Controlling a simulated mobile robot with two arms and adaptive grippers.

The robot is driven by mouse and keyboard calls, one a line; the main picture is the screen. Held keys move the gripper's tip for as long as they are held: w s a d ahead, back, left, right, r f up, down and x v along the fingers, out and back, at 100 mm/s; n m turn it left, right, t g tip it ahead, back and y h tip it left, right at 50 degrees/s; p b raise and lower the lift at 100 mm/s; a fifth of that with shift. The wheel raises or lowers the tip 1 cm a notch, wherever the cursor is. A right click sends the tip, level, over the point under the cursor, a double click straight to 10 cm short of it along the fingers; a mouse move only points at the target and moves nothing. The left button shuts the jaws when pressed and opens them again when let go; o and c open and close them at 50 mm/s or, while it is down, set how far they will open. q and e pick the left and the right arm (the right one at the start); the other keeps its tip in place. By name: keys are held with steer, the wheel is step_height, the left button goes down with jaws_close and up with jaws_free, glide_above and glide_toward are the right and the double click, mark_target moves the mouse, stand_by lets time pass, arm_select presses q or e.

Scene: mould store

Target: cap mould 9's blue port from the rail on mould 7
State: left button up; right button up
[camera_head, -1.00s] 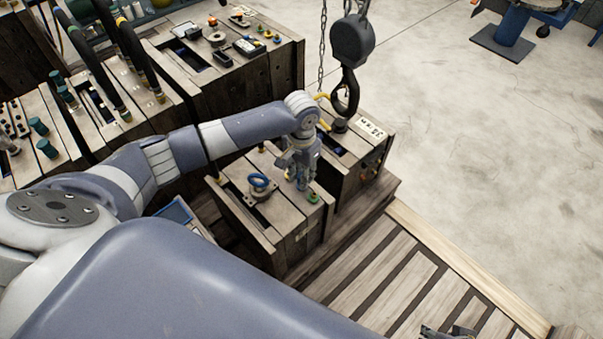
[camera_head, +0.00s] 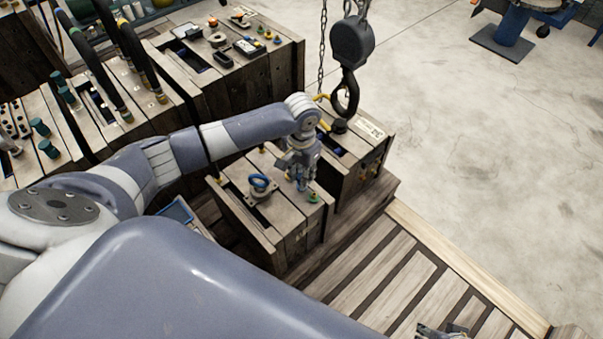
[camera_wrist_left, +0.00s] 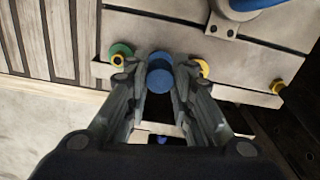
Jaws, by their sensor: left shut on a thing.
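My left gripper (camera_head: 301,186) points down over the front edge of a wooden mould (camera_head: 284,215). In the left wrist view its fingers (camera_wrist_left: 160,88) are shut on a blue cap (camera_wrist_left: 160,80). Another blue round part (camera_wrist_left: 160,60) shows just beyond the cap; I cannot tell whether the two touch. A green cap or port (camera_wrist_left: 121,52) lies to the left and a yellow one (camera_wrist_left: 202,68) to the right. The green one also shows in the head view (camera_head: 313,197). The mould numbers are not readable. My right gripper (camera_head: 445,331) is partly cut off at the bottom edge.
A blue lifting ring (camera_head: 260,183) stands on the same mould. A crane hook (camera_head: 346,92) hangs by chains over the mould behind (camera_head: 352,150). Another mould (camera_head: 225,50) with loose parts stands farther back. A slatted pallet (camera_head: 400,265) and open floor (camera_head: 490,150) lie to the right.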

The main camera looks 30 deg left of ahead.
arm_select(q)
steer(key=shift+p, duration=0.3)
arm_select(e)
steer(key=f, duration=0.3)
steer(key=shift+s+a, duration=0.1)
steer(key=shift+s, duration=0.1)
stand_by(0.4)
stand_by(0.4)
arm_select(q)
steer(key=shift+f, duration=0.1)
steer(key=shift+p, duration=0.3)
arm_select(e)
steer(key=shift+x, duration=0.85)
arm_select(q)
steer(key=shift+f, duration=0.1)
arm_select(e)
steer(key=shift+s+f, duration=0.1)
steer(key=shift+f, duration=0.05)
